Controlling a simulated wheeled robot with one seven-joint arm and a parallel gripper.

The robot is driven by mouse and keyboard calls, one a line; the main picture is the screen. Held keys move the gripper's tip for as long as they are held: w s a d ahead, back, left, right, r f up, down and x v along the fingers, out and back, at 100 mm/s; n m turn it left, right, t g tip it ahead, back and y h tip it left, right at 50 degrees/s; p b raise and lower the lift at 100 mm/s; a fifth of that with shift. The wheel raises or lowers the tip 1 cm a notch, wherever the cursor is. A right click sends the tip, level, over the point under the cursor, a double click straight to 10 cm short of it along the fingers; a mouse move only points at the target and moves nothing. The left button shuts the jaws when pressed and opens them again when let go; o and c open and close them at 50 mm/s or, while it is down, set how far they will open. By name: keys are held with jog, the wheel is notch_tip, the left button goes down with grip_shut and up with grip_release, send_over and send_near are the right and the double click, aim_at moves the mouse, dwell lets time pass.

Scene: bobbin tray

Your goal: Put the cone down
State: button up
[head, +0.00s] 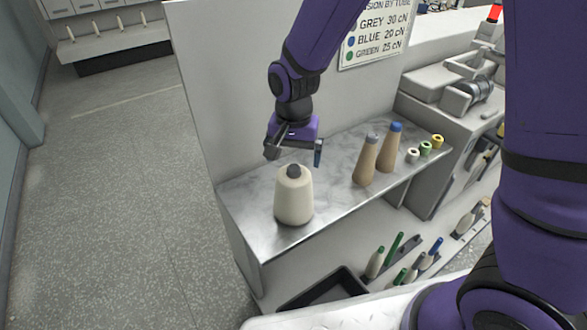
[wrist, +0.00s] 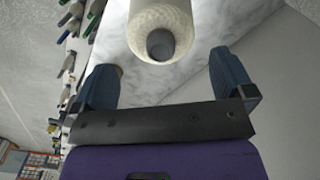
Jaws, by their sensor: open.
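A cream cone (head: 294,197) with a grey tube tip stands upright on the left end of the metal shelf (head: 250,192). My gripper (head: 294,158) is above and just behind the cone, with its jaws open and empty. In the wrist view the cone (wrist: 160,18) lies beyond the fingers, its grey tube end facing the camera, and my gripper (wrist: 168,80) has a finger on each side with clear space between. The fingers do not appear to touch the cone.
Two tan cones, one grey-tipped (head: 366,160) and one blue-tipped (head: 389,148), stand further right on the shelf. Several small spools (head: 425,149) sit beyond them. A wall panel (head: 225,85) rises behind. A black tray (head: 325,290) and racked bobbins lie below the shelf.

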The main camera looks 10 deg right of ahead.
jog(key=s+d+r+n+t, duration=0.1)
jog(key=s+d+r, duration=0.2)
jog(key=d+r, duration=0.45)
jog(key=s+d+r+n+t, duration=0.1)
jog(key=s+d+r, duration=0.25)
jog(key=r, duration=0.75)
jog(key=s+d+r+n+t, duration=0.1)
jog(key=s+d+r, duration=0.2)
jog(key=s, duration=0.3)
jog(key=s+d+r+n+t, duration=0.1)
jog(key=s+d+r+t, duration=0.1)
jog(key=s+d, duration=0.4)
jog(key=shift+s+r, duration=0.5)
jog(key=shift+s, duration=0.05)
jog(key=shift+d, duration=0.1)
